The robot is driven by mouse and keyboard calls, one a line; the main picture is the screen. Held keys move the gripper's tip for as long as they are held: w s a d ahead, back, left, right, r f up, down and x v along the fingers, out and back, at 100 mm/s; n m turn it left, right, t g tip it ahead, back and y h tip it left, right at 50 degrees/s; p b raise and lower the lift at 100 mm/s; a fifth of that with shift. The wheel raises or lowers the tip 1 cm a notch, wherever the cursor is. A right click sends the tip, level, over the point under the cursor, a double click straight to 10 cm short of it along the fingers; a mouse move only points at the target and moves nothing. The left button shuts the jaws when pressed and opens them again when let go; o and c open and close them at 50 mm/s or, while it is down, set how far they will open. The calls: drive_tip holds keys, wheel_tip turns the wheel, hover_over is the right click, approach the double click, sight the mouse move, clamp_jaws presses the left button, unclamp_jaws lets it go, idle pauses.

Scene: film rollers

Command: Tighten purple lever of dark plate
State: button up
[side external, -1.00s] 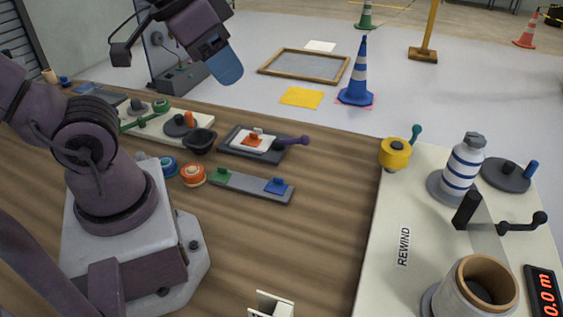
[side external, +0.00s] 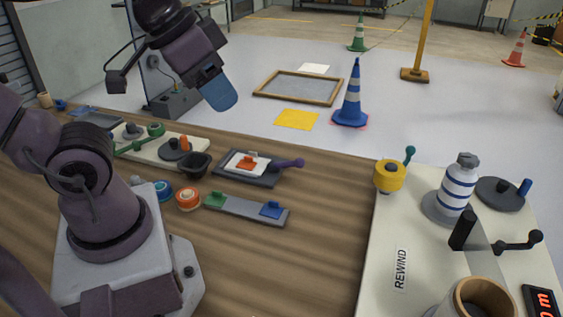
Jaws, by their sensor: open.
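The dark plate (side external: 262,180) lies flat on the wooden table near its far edge, with a white piece and an orange block (side external: 246,162) on it. The purple lever (side external: 288,164) sticks out from the plate's right side and ends in a round knob. My gripper (side external: 220,94), with a blue tip, is open and empty. It hangs in the air above and to the left of the plate, clear of the lever. The gap between its fingers is hard to see from this side.
A black bowl (side external: 195,165) stands left of the plate. A grey bar (side external: 242,208) with green and blue blocks lies in front. Orange (side external: 188,200) and blue round pieces sit nearby. The cream rewind panel (side external: 385,240) stands at right. Bare wood lies between.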

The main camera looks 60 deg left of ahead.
drive_tip(key=shift+o, duration=0.9)
drive_tip(key=shift+a+f, duration=0.1)
drive_tip(key=shift+a, duration=0.05)
drive_tip(key=m+g+h, duration=0.1)
drive_tip(key=m+g, duration=0.3)
drive_tip(key=g, duration=0.4)
hover_over(291, 164)
drive_tip(key=s, duration=0.1)
drive_tip(key=w+a+f+x, duration=0.1)
drive_tip(key=w+x, duration=0.1)
drive_tip(key=x, duration=0.8)
drive_tip(key=w+a+x, duration=0.1)
drive_tip(key=w+x, duration=0.1)
drive_tip(key=x, duration=0.8)
drive_tip(key=w+a+m, duration=0.2)
drive_tip(key=w+m, duration=0.1)
drive_tip(key=m, duration=0.3)
drive_tip(key=shift+t, duration=0.4)
drive_tip(key=f, duration=0.4)
drive_tip(key=s+d+f, duration=0.1)
drive_tip(key=f, duration=0.7)
drive_tip(key=shift+s+d+f, duration=0.1)
drive_tip(key=shift+s+d, duration=0.15)
